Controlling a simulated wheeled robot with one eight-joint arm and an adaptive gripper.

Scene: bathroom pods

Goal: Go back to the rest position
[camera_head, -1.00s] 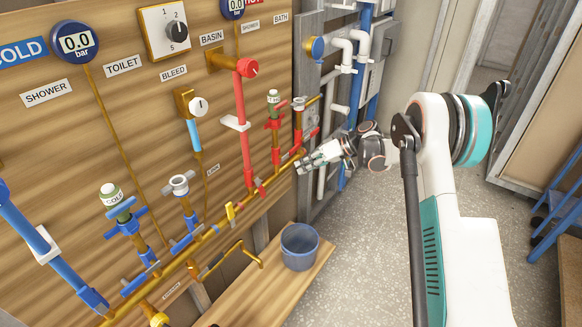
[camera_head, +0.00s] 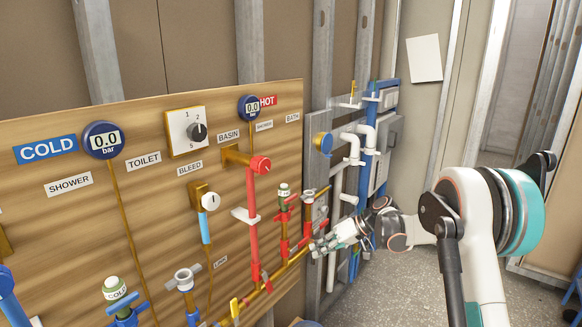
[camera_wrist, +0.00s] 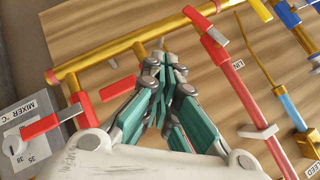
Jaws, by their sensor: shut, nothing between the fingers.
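My gripper (camera_head: 322,244) is in front of the right end of the wooden pipe panel (camera_head: 140,245) in the head view, close to the red valves at the end of the brass pipe. In the wrist view my gripper (camera_wrist: 168,70) has its teal fingers together and holds nothing. Its tips lie in front of the brass pipe (camera_wrist: 115,45). Whether the tips touch the pipe cannot be told. A red lever (camera_wrist: 118,88) is just left of the fingers.
A red pipe (camera_head: 253,215), a bleed valve (camera_head: 210,202) and a rotary dial (camera_head: 197,131) are on the panel. A grey mixer box (camera_wrist: 28,135) is at the wrist view's left. White and blue pipes (camera_head: 368,165) stand behind my arm. Clear floor (camera_head: 400,290) lies below.

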